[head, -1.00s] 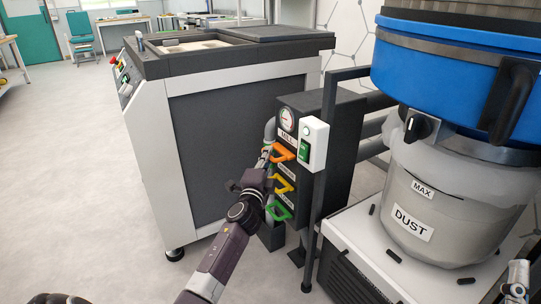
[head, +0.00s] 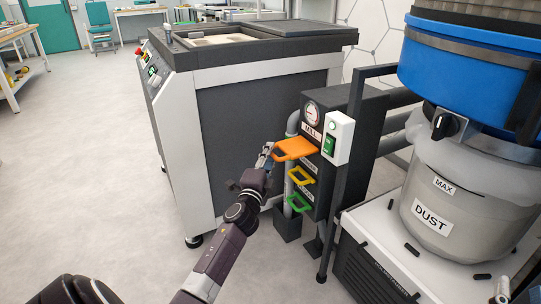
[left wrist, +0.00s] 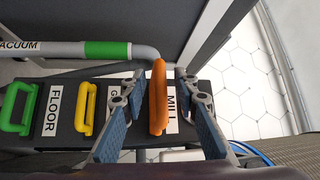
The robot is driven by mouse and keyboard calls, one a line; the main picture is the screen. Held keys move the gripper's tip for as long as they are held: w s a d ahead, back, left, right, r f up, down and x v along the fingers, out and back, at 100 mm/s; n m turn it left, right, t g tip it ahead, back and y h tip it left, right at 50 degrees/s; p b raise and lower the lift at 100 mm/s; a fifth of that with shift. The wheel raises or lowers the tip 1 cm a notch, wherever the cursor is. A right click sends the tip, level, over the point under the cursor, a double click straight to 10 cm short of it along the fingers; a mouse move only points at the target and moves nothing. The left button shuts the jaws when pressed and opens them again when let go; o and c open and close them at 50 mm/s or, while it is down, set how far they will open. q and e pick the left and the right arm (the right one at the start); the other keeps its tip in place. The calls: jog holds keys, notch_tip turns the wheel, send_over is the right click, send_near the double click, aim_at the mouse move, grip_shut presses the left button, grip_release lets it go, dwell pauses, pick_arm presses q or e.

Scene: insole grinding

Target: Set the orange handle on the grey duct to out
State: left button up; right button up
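The orange handle (head: 296,149) is the topmost of the handles on the dark grey duct (head: 345,125), beside the MILL label. It sticks out from the duct face towards the left, further than the handles below it. In the left wrist view the orange handle (left wrist: 158,97) stands between the two fingers. My left gripper (head: 266,155) is at the outer end of the handle. Its fingers, in the left wrist view (left wrist: 158,80), are open, with gaps on both sides of the handle. What seems to be part of my right gripper (head: 502,288) shows at the bottom right edge, cut off.
Below sit a yellow handle (head: 301,176) and a green handle (head: 299,203). A green-switch box (head: 337,138) and a dark post (head: 335,215) stand close to the right. The dust collector (head: 440,200) is further right, the mill cabinet (head: 250,125) behind. Floor at left is clear.

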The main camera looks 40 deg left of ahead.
pick_arm(q)
jog(key=v, duration=1.2)
dwell(0.4)
